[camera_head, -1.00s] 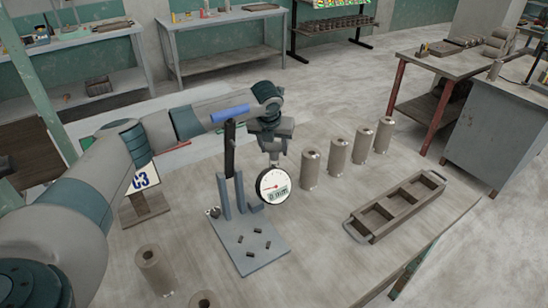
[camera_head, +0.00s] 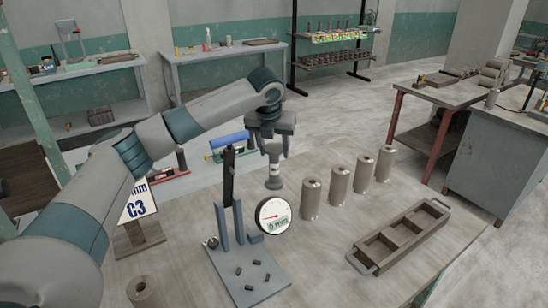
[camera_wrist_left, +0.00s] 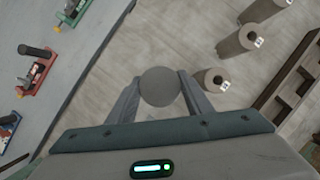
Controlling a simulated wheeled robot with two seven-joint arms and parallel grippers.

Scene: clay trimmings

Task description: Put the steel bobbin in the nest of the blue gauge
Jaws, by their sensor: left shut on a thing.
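My left gripper (camera_head: 272,146) is shut on the steel bobbin (camera_head: 275,183), which hangs upright with a wide round lower end. In the left wrist view the bobbin's round grey end (camera_wrist_left: 160,87) shows between the two fingers. The bobbin is above and behind the dial in the picture, apart from the gauge. I cannot make out the nest clearly. My right gripper is not in view.
Several tan cylinders (camera_head: 338,184) stand in a row right of the gauge. A divided tray (camera_head: 402,238) lies farther right. Red (camera_head: 170,174) and green (camera_head: 222,155) devices are behind. Another cylinder (camera_head: 143,290) is at the front left.

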